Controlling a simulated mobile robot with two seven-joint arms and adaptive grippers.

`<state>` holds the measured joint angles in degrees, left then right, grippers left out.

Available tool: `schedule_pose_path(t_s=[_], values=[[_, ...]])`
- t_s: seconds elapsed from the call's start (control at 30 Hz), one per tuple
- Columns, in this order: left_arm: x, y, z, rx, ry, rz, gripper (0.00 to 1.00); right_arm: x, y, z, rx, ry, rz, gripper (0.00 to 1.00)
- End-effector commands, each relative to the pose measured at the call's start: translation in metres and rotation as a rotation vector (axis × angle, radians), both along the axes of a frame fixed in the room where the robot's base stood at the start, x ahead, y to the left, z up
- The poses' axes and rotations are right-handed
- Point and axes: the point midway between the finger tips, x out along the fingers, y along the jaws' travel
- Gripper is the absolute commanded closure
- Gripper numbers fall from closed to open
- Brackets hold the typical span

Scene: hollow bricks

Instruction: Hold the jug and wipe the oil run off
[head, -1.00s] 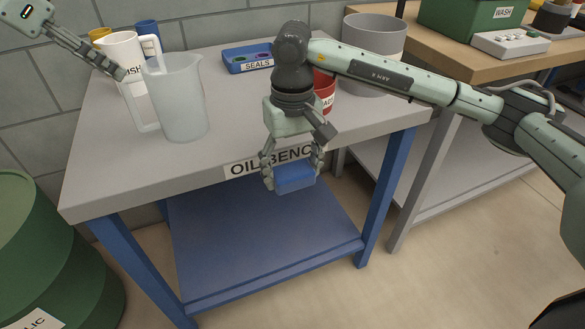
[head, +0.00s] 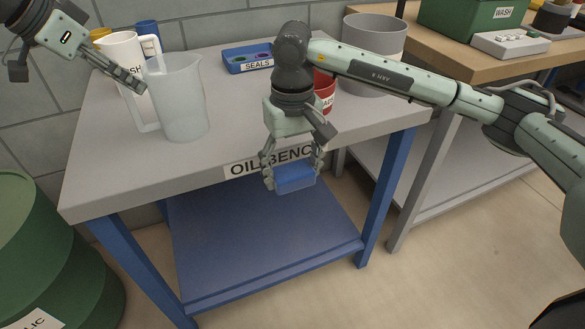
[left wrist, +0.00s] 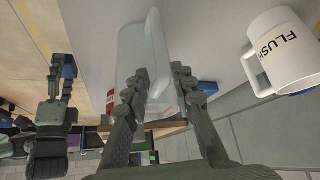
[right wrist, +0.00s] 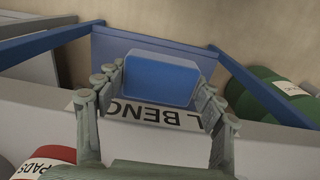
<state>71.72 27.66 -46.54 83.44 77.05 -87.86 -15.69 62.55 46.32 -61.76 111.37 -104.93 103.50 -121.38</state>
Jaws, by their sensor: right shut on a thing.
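The translucent pale jug (head: 182,105) stands upright on the left part of the oil bench, its handle on its left side. My left gripper (head: 138,86) is at the upper handle; in the left wrist view its fingers (left wrist: 163,76) are apart, with the jug's handle (left wrist: 156,50) showing between and beyond them. I cannot tell if they touch it. My right gripper (head: 292,168) is shut on a blue block (head: 295,178), held in front of the bench's front edge; the block also shows in the right wrist view (right wrist: 160,80). I cannot make out an oil run on the jug.
A white flush jug (head: 122,47) stands just behind the pale jug, with a blue cup (head: 147,29) behind. A blue seals tray (head: 247,57), red pads container (head: 324,92) and grey bucket (head: 374,45) stand further right. The bench top (head: 235,120) is clear between jug and right gripper.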

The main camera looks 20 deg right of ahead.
Motion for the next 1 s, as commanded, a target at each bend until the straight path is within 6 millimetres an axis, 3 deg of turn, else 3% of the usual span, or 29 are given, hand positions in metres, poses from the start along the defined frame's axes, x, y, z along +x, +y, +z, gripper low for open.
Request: schedule_pose_path(t_s=[0.03,0.17,0.3,0.33,0.53,0.83,1.0], values=[[0.000,0.000,0.000,0.000,0.000,0.000,0.85,0.000,0.000,0.000,0.000,0.000,0.000,0.51],[0.000,0.000,0.000,0.000,0.000,0.000,1.00,0.000,0.000,0.000,0.000,0.000,0.000,0.51],[0.000,0.000,0.000,0.000,0.000,0.000,1.00,0.000,0.000,0.000,0.000,0.000,0.000,0.51],[0.000,0.000,0.001,-0.001,-0.002,0.000,0.86,0.000,0.000,0.000,0.000,0.000,0.000,0.51],[0.000,0.000,0.001,-0.001,-0.002,0.000,0.63,0.000,0.000,0.000,0.000,0.000,0.000,0.51],[0.000,0.001,0.001,0.001,0.000,0.000,0.63,0.000,0.000,0.000,0.000,0.000,0.000,0.51],[-0.005,0.010,0.017,0.000,-0.004,0.001,0.63,0.000,0.000,0.000,0.000,0.000,0.000,0.51]])
